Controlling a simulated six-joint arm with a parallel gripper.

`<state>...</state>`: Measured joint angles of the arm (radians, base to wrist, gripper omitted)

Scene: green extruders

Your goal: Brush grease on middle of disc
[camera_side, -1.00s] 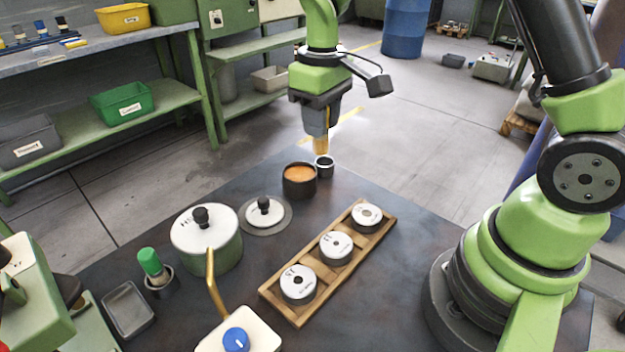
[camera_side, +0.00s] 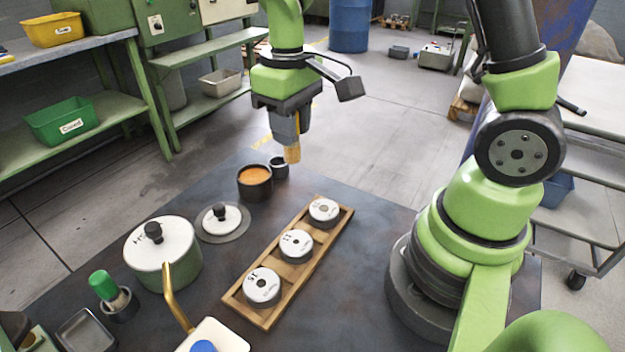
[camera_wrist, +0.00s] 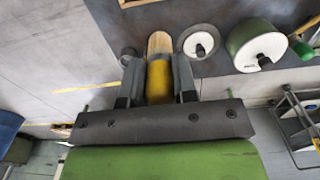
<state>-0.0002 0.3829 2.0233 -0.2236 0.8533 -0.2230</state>
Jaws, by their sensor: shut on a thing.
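My gripper (camera_side: 290,138) is shut on a brush (camera_side: 292,154) with tan bristles pointing down. The brush hangs in the air, just right of a small dark cup (camera_side: 279,167) and above the table. In the wrist view the yellow brush (camera_wrist: 159,82) sits between the two fingers. A dark pot of orange grease (camera_side: 254,183) stands left of the brush. Three white-topped discs with central holes lie in a wooden tray: the far disc (camera_side: 324,211), the middle disc (camera_side: 296,244) and the near disc (camera_side: 262,287). The brush is apart from all three.
A grey round lid (camera_side: 222,222) with a black knob lies left of the wooden tray (camera_side: 234,304). A large green pot (camera_side: 172,277) with a white lid stands nearer. A green-capped item (camera_side: 103,285) stands in a cup. The table right of the tray is bare.

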